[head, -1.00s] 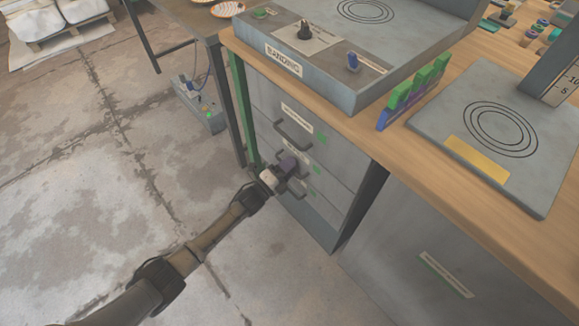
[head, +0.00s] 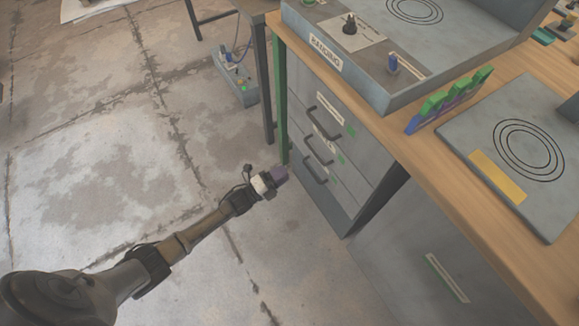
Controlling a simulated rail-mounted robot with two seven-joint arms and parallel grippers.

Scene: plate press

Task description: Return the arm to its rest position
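My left gripper (head: 279,176) is at the end of my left arm, which comes in from the lower left of the head view. It hangs in front of and to the left of the grey drawer cabinet (head: 345,200), apart from the drawer handles. The gripper is small and seen from behind, so I cannot tell whether its fingers are open or shut. No held object shows. The drawers look closed, with dark handles (head: 318,152) and pale labels. My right gripper is not in view.
A wooden workbench (head: 400,155) stands above the cabinet. On it are the grey banding unit (head: 345,62), a green and blue rack (head: 447,98) and a grey plate with rings (head: 520,145). A small grey box (head: 238,85) lies on the floor. The concrete floor (head: 100,180) at left is clear.

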